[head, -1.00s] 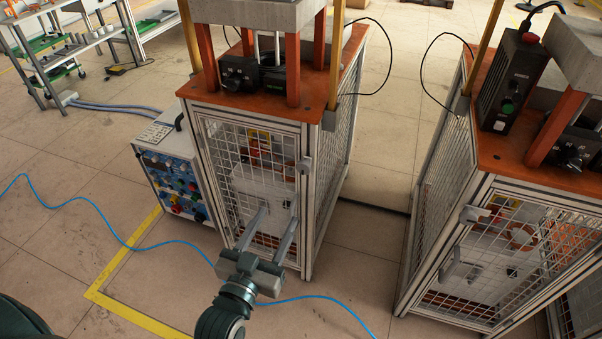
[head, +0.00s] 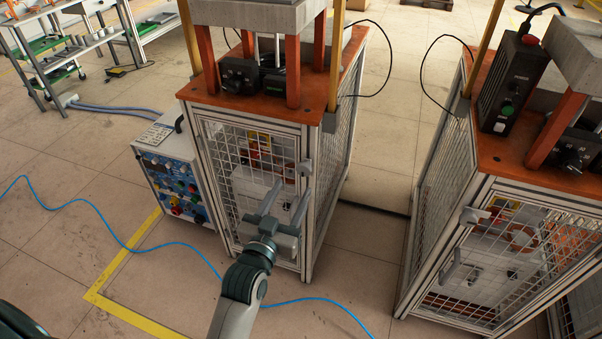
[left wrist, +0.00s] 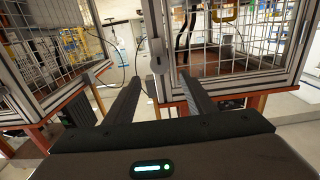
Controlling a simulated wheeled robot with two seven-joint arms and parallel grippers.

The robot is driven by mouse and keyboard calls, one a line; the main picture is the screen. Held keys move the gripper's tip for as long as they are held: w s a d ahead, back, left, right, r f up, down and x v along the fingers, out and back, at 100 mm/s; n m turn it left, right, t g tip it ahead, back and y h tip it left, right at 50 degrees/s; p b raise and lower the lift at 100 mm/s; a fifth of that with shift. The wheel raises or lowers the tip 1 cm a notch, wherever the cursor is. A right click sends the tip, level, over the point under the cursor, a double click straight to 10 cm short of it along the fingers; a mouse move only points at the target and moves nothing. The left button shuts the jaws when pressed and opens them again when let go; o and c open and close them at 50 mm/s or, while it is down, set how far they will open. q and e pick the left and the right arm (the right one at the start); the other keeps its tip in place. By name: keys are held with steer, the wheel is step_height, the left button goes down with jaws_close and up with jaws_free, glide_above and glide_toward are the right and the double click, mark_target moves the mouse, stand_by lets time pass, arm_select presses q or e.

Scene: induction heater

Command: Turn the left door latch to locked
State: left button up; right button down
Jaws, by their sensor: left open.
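The left door latch (head: 305,168) is a small grey handle on the right upright of the left cabinet's mesh door (head: 250,178). My left gripper (head: 291,190) is in front of this door, its two fingers parallel, spread and pointing up toward the latch. In the left wrist view the latch (left wrist: 157,58) shows beyond and between the open fingertips (left wrist: 160,80), with nothing held. I cannot tell whether a finger touches it. My right gripper is not in view.
The right cabinet has its own latch (head: 474,214) and an orange top. A blue-fronted control unit (head: 172,180) stands left of the left cabinet. A blue cable (head: 130,245) runs over the floor. A floor gap separates the two cabinets.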

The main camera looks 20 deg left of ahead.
mark_target(303, 170)
arm_select(q)
steer(key=w, duration=0.7)
steer(key=shift+w+d, duration=0.15)
steer(key=shift+w, duration=0.25)
